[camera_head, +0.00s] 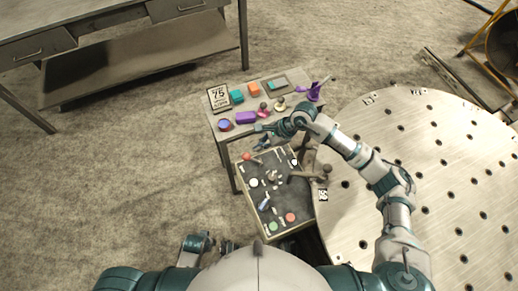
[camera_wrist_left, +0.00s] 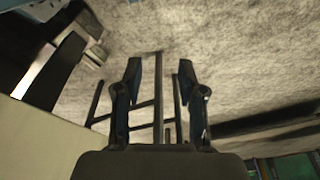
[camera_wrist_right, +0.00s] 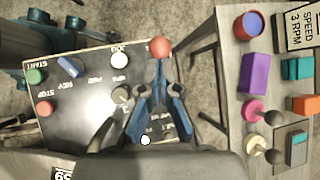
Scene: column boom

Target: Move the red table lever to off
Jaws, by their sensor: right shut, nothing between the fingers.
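The red-knobbed lever (camera_head: 247,156) is at the upper left of the dark control panel (camera_head: 279,230) in the head view. Its round red knob (camera_wrist_right: 160,47) shows in the right wrist view just beyond my fingertips; its shaft is mostly hidden by the fingers. My right gripper (camera_head: 262,143) is over the panel's far edge, close to the knob. In the right wrist view its blue fingers (camera_wrist_right: 158,72) come together at the tips with nothing between them; I cannot tell whether they touch the lever. My left gripper (camera_wrist_left: 159,75) is open and empty, over the floor, away from the panel.
The panel also has green and red buttons, a blue switch (camera_wrist_right: 70,67) and white knobs. A small grey table (camera_head: 213,121) behind it holds a sign, a purple block and other coloured items. A large round perforated plate (camera_head: 440,180) fills the right.

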